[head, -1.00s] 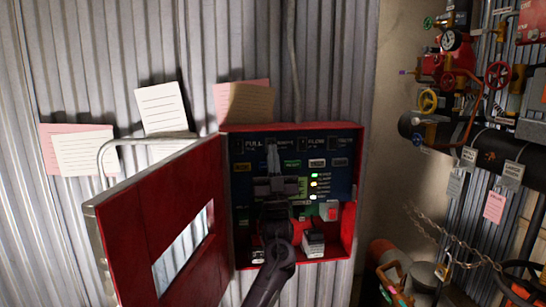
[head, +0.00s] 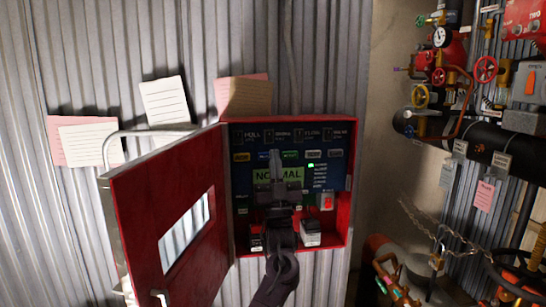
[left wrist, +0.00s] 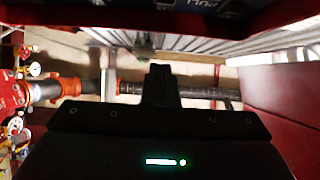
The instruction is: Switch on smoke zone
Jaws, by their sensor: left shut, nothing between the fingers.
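The red alarm panel box (head: 349,215) is open on the corrugated wall in the head view. A row of labelled zone switches (head: 300,135) runs along its top; one label reads PULL and the second looks like SMOKE, though blurred. The green display (head: 292,175) reads NORMAL. One green lamp (head: 311,166) is lit beside it. My left gripper (head: 276,155) is shut and empty in front of the panel, its tip just below the top switch row and overlapping the display's upper part. Contact cannot be told. In the left wrist view, its dark fingers (left wrist: 160,85) show. My right gripper is not in view.
The panel's red door (head: 170,195) stands open to the left. Paper notes (head: 165,102) hang on the wall above. Pipes and valves (head: 465,75) fill the right side. A red and white switch (head: 326,201) and small blocks sit low in the box.

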